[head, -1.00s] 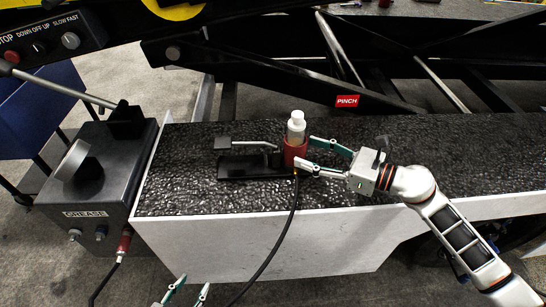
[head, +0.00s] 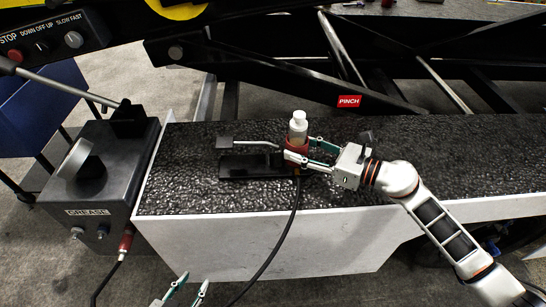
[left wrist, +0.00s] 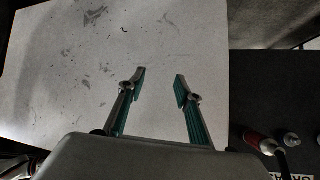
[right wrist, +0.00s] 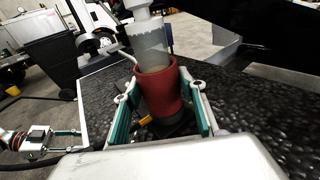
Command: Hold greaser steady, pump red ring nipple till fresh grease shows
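The greaser, a clear white-capped bottle (head: 298,126) in a red sleeve (right wrist: 158,92), stands upright on the dark textured top. A black base with a lever (head: 245,145) lies beside it. My right gripper (head: 298,148) has one finger on each side of the sleeve; in the right wrist view both fingertips appear to touch it. My left gripper (left wrist: 160,75) is open and empty in front of the white side panel; its tips show at the head view's bottom edge (head: 187,290).
A dark box marked GREASE (head: 98,180) stands at left, with a red hose fitting (head: 125,242) on its front. A black hose (head: 280,240) hangs from the greaser over the white panel (head: 330,240). Black lift beams with a PINCH label (head: 349,101) run behind.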

